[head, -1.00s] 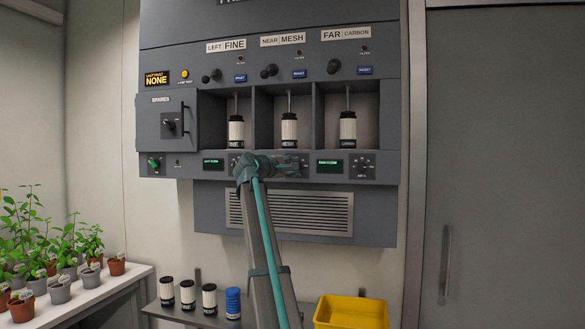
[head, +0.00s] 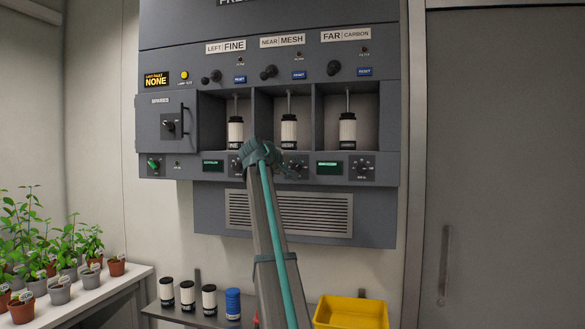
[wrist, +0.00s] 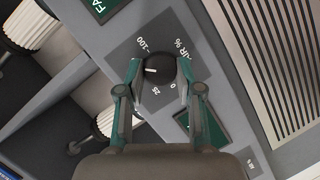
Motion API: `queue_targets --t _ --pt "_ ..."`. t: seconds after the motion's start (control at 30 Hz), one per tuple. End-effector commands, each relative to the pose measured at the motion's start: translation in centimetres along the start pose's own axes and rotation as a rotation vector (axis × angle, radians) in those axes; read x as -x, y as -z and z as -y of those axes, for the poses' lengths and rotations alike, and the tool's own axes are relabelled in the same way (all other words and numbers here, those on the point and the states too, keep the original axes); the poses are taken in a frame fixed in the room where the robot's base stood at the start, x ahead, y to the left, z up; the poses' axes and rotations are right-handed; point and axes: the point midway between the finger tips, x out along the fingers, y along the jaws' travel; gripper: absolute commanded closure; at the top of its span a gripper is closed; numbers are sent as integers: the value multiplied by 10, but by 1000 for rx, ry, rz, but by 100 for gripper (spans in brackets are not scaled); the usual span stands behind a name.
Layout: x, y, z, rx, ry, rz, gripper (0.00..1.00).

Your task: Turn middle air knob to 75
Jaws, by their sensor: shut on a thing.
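The middle air knob (wrist: 157,71) is a round black knob with a white pointer mark on a dark dial plate in the wrist view. The mark points left in that view. The figures 100, 25 and 0 and the word AIR % show around it; part of the scale is hidden by a finger. My gripper (wrist: 158,78) has its two fingers on opposite sides of the knob, shut on it.
Three bays above the strip hold white-and-black filter cartridges (head: 289,131). The far air knob (head: 362,167) is to the right, beside a green display (head: 330,168). A vent grille (head: 290,213) is below. A yellow bin (head: 350,312) stands at the bottom.

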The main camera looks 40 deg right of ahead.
Motion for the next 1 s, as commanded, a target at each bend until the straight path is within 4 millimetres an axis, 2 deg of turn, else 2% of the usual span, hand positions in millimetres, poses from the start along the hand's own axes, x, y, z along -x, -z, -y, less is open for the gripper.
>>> queue_targets --t 0.47,0.5,0.6,1.0 --pt "0 0 0 -12 5 -1 99" --pt "0 0 0 -11 5 -1 58" --pt "0 0 0 -11 4 -1 41" --pt "4 0 0 -11 5 -1 39"
